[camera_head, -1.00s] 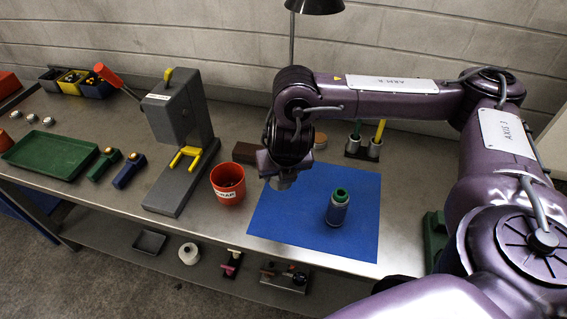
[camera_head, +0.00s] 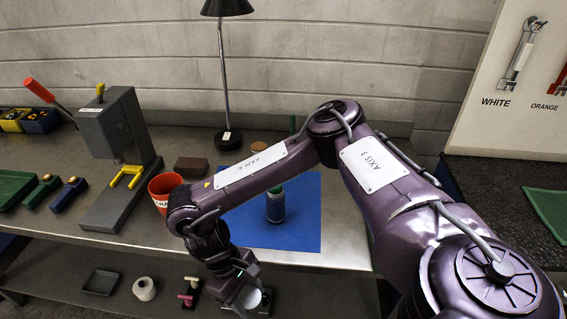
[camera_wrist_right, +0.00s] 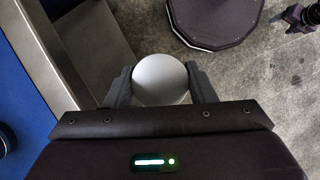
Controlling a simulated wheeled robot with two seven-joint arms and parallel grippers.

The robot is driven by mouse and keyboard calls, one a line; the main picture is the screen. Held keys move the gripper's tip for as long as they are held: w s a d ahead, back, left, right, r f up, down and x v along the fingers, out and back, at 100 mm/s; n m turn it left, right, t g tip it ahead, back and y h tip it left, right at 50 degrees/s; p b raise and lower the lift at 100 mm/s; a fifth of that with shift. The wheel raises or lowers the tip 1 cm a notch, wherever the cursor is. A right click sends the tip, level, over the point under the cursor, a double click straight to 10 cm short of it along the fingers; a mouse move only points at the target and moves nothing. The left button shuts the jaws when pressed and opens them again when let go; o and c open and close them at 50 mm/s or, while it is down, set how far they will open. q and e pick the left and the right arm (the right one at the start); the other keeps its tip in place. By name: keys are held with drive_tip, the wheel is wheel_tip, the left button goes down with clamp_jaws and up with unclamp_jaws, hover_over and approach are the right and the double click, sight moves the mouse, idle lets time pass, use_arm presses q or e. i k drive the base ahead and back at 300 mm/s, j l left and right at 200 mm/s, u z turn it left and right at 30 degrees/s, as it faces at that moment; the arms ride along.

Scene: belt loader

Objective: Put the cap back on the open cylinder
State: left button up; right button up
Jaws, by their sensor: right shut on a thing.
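The cylinder (camera_head: 275,207) stands upright on the blue mat (camera_head: 305,233), a dark bluish body with a green upper part. My right gripper (camera_head: 248,302) is low in front of the bench edge, left of and below the cylinder in the head view. It is shut on a round, pale grey-white cap (camera_wrist_right: 161,79), seen between both fingers in the right wrist view. The cap (camera_head: 254,298) also shows in the head view, apart from the cylinder. My left gripper is out of view.
A red bin (camera_head: 160,190) and a grey press (camera_head: 112,150) stand left of the mat. A lamp (camera_head: 228,137), a brown block (camera_head: 191,167) and a cork-coloured disc (camera_head: 259,146) are behind. The lower shelf holds a dark tray (camera_head: 101,282) and a white spool (camera_head: 145,289).

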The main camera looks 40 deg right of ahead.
sight(275, 203)
drive_tip(key=k+l+u, duration=0.15)
drive_tip(key=u, duration=0.25)
drive_tip(key=k+l+u, duration=0.1)
drive_tip(key=k+u, duration=0.4)
drive_tip(key=u, duration=0.25)
drive_tip(key=k+l+z, duration=0.15)
drive_tip(key=k, duration=0.15)
drive_tip(key=k+z, duration=0.35)
drive_tip(key=z, duration=0.35)
drive_tip(key=k+z, duration=0.1)
drive_tip(key=z, duration=0.35)
drive_tip(key=k+l+z, duration=0.1)
drive_tip(key=z, duration=0.4)
drive_tip(key=k+l+z, duration=0.1)
drive_tip(key=l+z, duration=0.15)
drive_tip(key=z, duration=0.2)
